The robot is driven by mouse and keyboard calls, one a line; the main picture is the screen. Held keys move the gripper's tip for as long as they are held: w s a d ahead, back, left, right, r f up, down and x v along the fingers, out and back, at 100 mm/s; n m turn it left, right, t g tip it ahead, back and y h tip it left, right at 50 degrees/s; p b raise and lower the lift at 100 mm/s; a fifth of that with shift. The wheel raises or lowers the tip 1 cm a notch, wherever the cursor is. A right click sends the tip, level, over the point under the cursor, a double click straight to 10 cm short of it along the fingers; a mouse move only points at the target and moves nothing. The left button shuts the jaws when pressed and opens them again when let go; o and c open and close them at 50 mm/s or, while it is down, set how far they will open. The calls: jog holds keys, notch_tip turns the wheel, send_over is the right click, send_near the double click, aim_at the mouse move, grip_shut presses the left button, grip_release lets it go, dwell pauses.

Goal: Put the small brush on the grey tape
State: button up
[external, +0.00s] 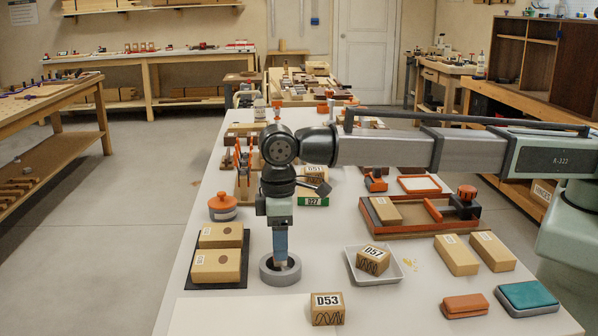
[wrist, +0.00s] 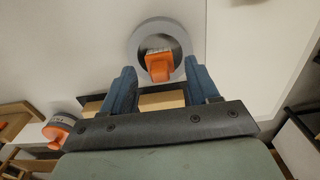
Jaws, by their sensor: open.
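The grey tape (external: 280,272) is a ring lying flat on the white table, below my gripper (external: 281,260). It also shows in the wrist view (wrist: 181,42). The small brush (wrist: 159,66), with an orange handle and pale bristles, appears within the tape's ring in the wrist view. I cannot tell whether it rests in the hole or touches the rim. My gripper (wrist: 162,78) is open, with one blue finger on each side of the brush's handle end. In the external view the fingers mostly hide the brush.
Two wooden blocks (external: 216,266) lie on a black tray left of the tape. A white dish (external: 394,276) holding block D57 is at the right. Block D53 (external: 327,310) stands in front. An orange-lidded pot (external: 223,208) sits behind left. The table's front left is clear.

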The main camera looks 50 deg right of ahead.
notch_tip(320, 180, up, 11)
dwell(0.4)
jog(key=shift+f, duration=0.1)
dwell(0.3)
